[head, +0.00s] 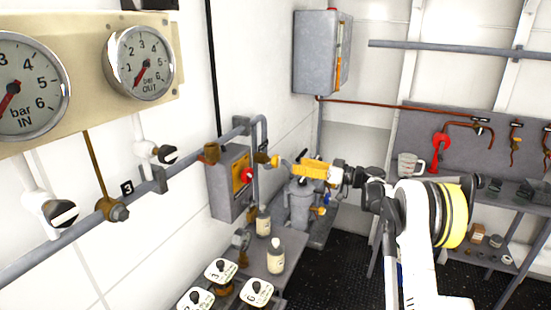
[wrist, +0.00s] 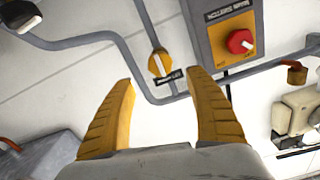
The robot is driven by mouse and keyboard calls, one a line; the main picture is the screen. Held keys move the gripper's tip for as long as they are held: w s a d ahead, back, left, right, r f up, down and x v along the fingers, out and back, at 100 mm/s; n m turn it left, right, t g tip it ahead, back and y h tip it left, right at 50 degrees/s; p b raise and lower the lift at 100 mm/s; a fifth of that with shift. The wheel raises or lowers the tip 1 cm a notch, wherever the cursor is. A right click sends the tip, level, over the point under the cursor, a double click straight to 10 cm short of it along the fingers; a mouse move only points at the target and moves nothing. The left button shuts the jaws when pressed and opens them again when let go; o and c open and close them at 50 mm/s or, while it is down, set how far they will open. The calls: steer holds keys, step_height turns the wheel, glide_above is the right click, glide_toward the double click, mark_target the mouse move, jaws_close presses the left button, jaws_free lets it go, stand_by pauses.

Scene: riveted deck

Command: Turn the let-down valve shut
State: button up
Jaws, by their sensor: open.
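My gripper (wrist: 158,88) is open and empty, with its two yellow fingers spread wide in the wrist view. Just beyond and between the fingertips is a small valve with a yellow and white round knob (wrist: 160,63) on a grey pipe. A small dark label (wrist: 169,76) sits beside it, too small to read surely; it may be the let-down valve. The fingers do not appear to touch the knob. In the head view my gripper (head: 297,168) reaches left toward the wall pipework; I cannot surely pick out the same knob there.
A grey switch box with a red knob (wrist: 240,41) is close by; it also shows in the head view (head: 230,184). Bottles (head: 275,256) stand on the bench below. Two gauges (head: 140,62) hang at left. Dark floor (head: 345,262) lies open at centre.

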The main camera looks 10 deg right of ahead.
mark_target(280, 161)
steer(key=b+x, duration=0.1)
steer(key=x, duration=0.8)
steer(key=shift+a, duration=0.1)
steer(key=c, duration=1.2)
